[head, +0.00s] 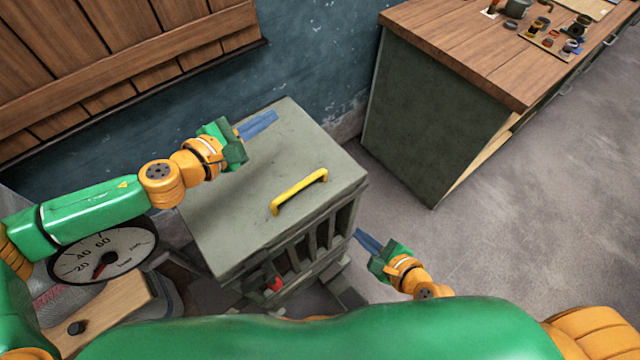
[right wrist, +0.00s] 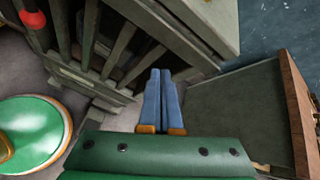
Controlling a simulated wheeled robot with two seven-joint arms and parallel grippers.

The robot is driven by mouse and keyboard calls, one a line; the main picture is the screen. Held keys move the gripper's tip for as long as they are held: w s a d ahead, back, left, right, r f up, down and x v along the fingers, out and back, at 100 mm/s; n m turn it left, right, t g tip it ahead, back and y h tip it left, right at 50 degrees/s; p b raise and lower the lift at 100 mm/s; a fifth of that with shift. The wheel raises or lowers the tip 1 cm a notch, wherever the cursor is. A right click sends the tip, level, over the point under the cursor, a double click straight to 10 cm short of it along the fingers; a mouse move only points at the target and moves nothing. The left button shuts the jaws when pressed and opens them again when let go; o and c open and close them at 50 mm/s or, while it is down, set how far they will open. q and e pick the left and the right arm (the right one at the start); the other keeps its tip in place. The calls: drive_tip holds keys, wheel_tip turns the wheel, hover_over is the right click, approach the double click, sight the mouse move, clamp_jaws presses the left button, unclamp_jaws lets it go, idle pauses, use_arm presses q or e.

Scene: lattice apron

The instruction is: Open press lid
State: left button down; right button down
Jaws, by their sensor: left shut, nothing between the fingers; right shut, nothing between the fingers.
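The press is a grey-green box with slatted sides, and its flat lid (head: 240,210) lies closed on top. A yellow bar handle (head: 299,192) is fixed on the lid near its front right edge. My left gripper (head: 260,125) is shut and empty, over the far part of the lid, apart from the handle. My right gripper (head: 366,240) is shut and empty, low beside the right front corner of the press. In the right wrist view its blue fingers (right wrist: 160,98) are together in front of the press slats (right wrist: 92,30). The lid's underside and hinge are hidden.
A wooden-topped workbench (head: 470,45) with small parts stands at the right. A dial scale (head: 103,255) and a wooden board (head: 100,312) are at the lower left. A red knob (head: 274,284) sits low on the press front. Open floor (head: 540,200) lies to the right.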

sight(322, 199)
drive_tip(key=w+a+r+m+t+y, duration=0.1)
drive_tip(key=a+r+m+t+y, duration=0.2)
drive_tip(key=r+m, duration=0.5)
drive_tip(key=w+a, duration=0.2)
drive_tip(key=w+a+f+n, duration=0.1)
drive_tip(key=w, duration=0.2)
drive_tip(key=w+a+n+g, duration=0.1)
drive_tip(key=w+a, duration=0.1)
drive_tip(key=w, duration=0.1)
drive_tip(key=shift+w+a+f, duration=0.1)
drive_tip(key=shift+a+f, duration=0.2)
drive_tip(key=shift+a, duration=0.05)
wheel_tip(322, 199, up, 2)
drive_tip(key=shift+w+r, duration=0.1)
drive_tip(key=shift+w, duration=0.05)
use_arm(q)
drive_tip(key=c, duration=0.8)
unclamp_jaws()
